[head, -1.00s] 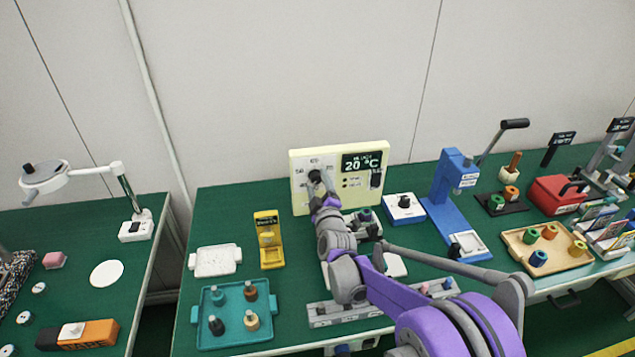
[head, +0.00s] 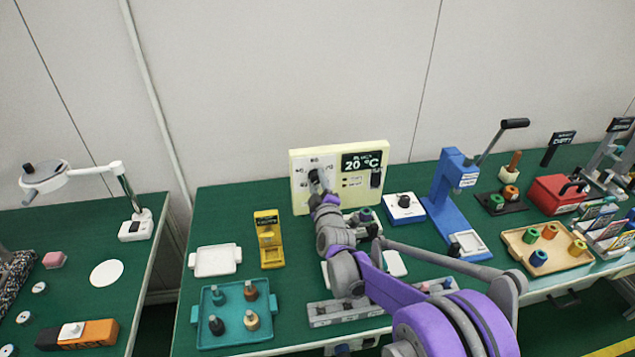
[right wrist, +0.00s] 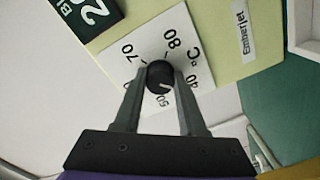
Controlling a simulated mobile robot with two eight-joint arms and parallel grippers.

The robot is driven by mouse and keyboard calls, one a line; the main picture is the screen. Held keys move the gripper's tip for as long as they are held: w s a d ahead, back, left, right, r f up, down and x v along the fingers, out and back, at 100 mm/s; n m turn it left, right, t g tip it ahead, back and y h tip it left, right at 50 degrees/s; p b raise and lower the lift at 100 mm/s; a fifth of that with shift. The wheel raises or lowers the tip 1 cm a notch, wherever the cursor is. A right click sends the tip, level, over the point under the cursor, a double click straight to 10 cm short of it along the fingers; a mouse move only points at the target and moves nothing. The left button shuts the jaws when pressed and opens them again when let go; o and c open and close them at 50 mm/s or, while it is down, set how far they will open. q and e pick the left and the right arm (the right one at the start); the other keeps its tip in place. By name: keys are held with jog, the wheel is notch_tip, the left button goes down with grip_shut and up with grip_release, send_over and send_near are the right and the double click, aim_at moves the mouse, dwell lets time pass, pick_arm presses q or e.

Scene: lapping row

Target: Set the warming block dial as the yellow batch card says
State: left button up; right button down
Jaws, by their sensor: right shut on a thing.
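The warming block's cream panel (head: 340,207) stands upright at the back of the green bench, and its dark display reads 20 °C. Its black dial (right wrist: 160,75) sits on a white scale plate (right wrist: 193,66) with 70, 80 and °C legible; lower numbers are partly hidden by the fingers. A pale mark on the dial points towards the lower numbers, its exact setting unclear. My right gripper (right wrist: 158,88) is shut on the dial, and it also shows in the head view (head: 318,182). The yellow card stand (head: 270,240) is left of the panel; its writing is too small to read.
A teal tray (head: 205,335) with several knobbed pieces and a white tray (head: 215,260) lie left of my arm.

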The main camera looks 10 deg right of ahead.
jog(key=m, duration=0.6)
jog(key=shift+f, duration=0.1)
jog(key=m, duration=0.4)
jog(key=shift+a, duration=0.1)
jog(key=m, duration=0.3)
jog(key=shift+m, duration=0.3)
jog(key=m, duration=0.6)
jog(key=shift+a, duration=0.1)
jog(key=m+p, duration=0.1)
jog(key=m, duration=0.6)
jog(key=shift+c, duration=2.3)
grip_release()
